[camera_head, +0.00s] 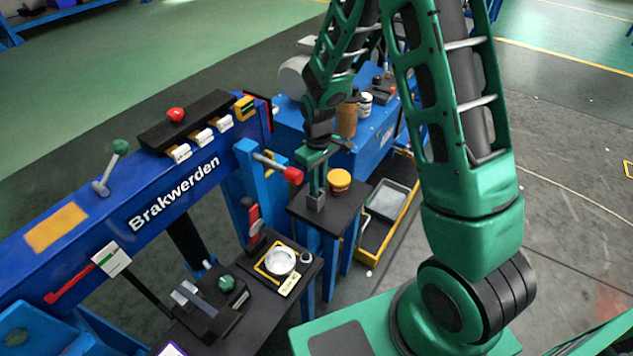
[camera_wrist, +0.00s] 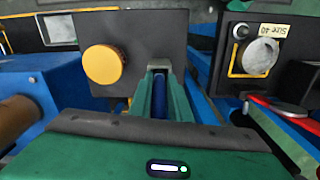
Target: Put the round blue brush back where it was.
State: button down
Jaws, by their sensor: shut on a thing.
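My gripper (camera_head: 316,188) points down over a small dark-topped stand (camera_head: 346,210), left of a round yellow-topped thing (camera_head: 339,180). In the wrist view my gripper (camera_wrist: 161,85) is shut on a narrow blue thing (camera_wrist: 162,104) between its green fingers, which looks like the blue brush. Its lower end is hidden, and the head view does not show it clearly. A small grey block (camera_head: 316,201) is at the fingertips, over the stand's top; it also shows in the wrist view (camera_wrist: 159,64). I cannot tell whether the brush touches it.
The yellow top (camera_wrist: 103,64) is close beside the fingers. A red-ended lever (camera_head: 292,175) sticks out left of the gripper. A lower dark table with a round white dish (camera_head: 281,262) stands at front left. A yellow-edged tray (camera_head: 385,215) is to the right, a blue cabinet (camera_head: 370,145) behind.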

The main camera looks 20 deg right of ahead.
jog(key=shift+f, duration=0.1)
jog(key=c, duration=1.6)
grip_release()
jog(key=shift+c, duration=0.2)
notch_tip(320, 180, up, 11)
jog(key=shift+r, duration=0.65)
